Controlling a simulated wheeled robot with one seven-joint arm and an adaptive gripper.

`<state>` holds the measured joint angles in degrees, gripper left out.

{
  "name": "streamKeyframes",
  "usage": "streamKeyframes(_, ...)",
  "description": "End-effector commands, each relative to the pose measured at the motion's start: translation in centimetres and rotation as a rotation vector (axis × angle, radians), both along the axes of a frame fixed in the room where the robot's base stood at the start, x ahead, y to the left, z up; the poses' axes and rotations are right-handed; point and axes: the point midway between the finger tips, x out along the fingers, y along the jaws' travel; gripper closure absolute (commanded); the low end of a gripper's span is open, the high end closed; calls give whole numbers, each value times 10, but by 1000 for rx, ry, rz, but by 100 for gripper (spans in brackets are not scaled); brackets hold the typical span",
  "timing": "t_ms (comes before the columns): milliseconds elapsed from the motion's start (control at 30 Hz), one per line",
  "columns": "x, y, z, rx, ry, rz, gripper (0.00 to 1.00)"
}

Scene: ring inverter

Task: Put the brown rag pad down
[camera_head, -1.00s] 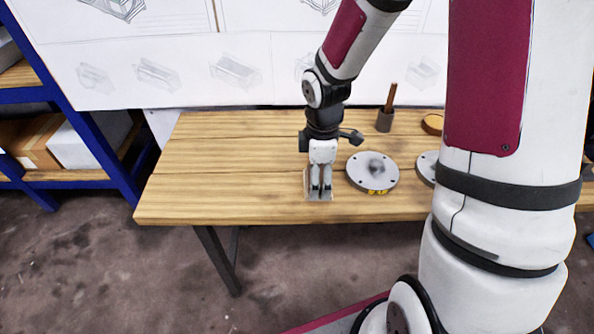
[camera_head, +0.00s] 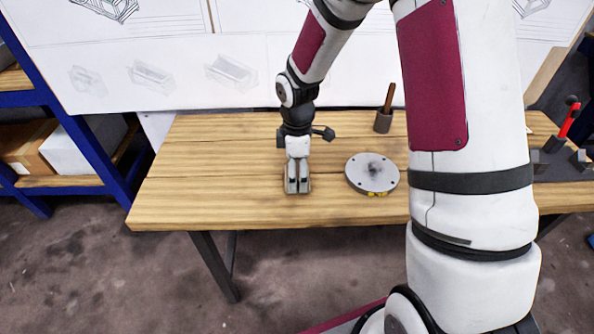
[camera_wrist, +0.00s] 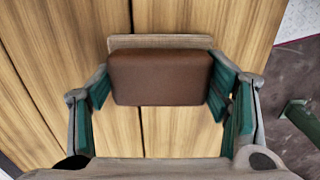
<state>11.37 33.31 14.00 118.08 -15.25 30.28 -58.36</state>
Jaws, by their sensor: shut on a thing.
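My gripper (camera_head: 297,187) points down over the front left part of the wooden table (camera_head: 200,185). In the wrist view its fingers (camera_wrist: 160,84) are shut on the brown rag pad (camera_wrist: 160,77), one on each side. The pad is a smooth, dark brown block with rounded corners. A pale tan strip (camera_wrist: 160,42) shows along its far edge. In the head view the fingers mostly hide the pad. Whether its underside touches the table I cannot tell.
A round grey metal disc (camera_head: 372,173) lies right of my gripper. A dark cup (camera_head: 383,122) with a brown handle stands behind it. Dark tooling with a red handle (camera_head: 569,121) is at the far right. The table left of my gripper is clear. My arm hides part of the table.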

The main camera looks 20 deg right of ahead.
Motion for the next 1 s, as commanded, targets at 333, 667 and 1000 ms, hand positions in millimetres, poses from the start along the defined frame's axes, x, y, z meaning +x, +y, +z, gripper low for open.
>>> streamKeyframes(333,0,0,-3,0,1,0,10)
streamKeyframes(667,0,0,1,0,-1,0,10)
streamKeyframes(1000,0,-1,59,0,-4,-1,10)
